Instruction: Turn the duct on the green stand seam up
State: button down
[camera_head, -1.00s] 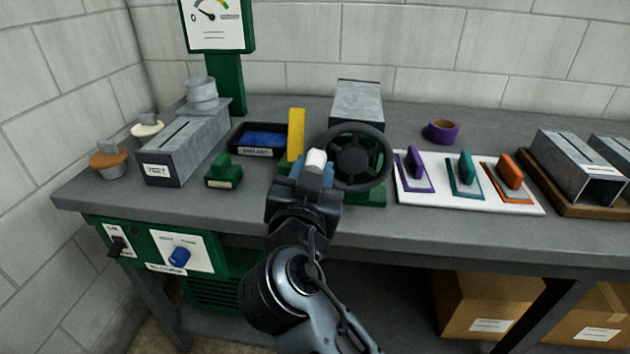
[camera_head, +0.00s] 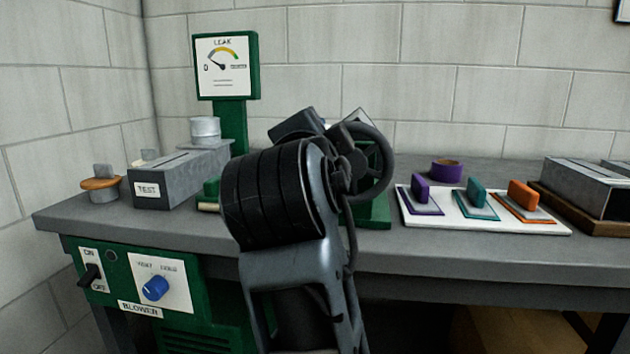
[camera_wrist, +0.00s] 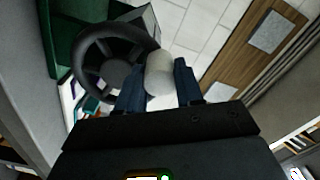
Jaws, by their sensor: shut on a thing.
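The green stand (camera_head: 375,212) is on the bench with a black handwheel (camera_head: 378,165) on its front. The grey duct (camera_head: 357,121) sits behind the wheel, its visible upper corner tilted; my arm and the wheel hide most of it. I cannot make out its seam. In the wrist view the wheel (camera_wrist: 84,62), the green stand (camera_wrist: 66,22) and part of the duct (camera_wrist: 148,16) show. My gripper (camera_wrist: 158,74) has its blue fingers shut on the wheel's whitish knob (camera_wrist: 159,82). In the head view my arm largely hides the gripper.
A TEST duct (camera_head: 178,178) and an orange-topped plug (camera_head: 101,184) stand at left. A leak gauge (camera_head: 226,67) rises behind. At right are a white board (camera_head: 480,217) with coloured pieces, purple tape (camera_head: 446,170) and another duct (camera_head: 592,185). The blower panel (camera_head: 140,280) is below.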

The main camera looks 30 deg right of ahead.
jog(key=d+m+b, duration=0.1)
jog(key=m+b, duration=0.1)
jog(key=s+d+m+b, duration=0.1)
jog(key=m+b, duration=0.2)
jog(key=s+d+r+m+b, duration=0.1)
jog(key=m+b, duration=0.1)
jog(key=b, duration=0.1)
jog(key=shift+s+m, duration=0.1)
jog(key=shift+m, duration=0.3)
jog(key=shift+d+r, duration=0.1)
jog(key=c, duration=0.7)
grip_release()
jog(key=shift+c, duration=0.2)
jog(key=p+v, duration=0.1)
jog(key=v, duration=0.7)
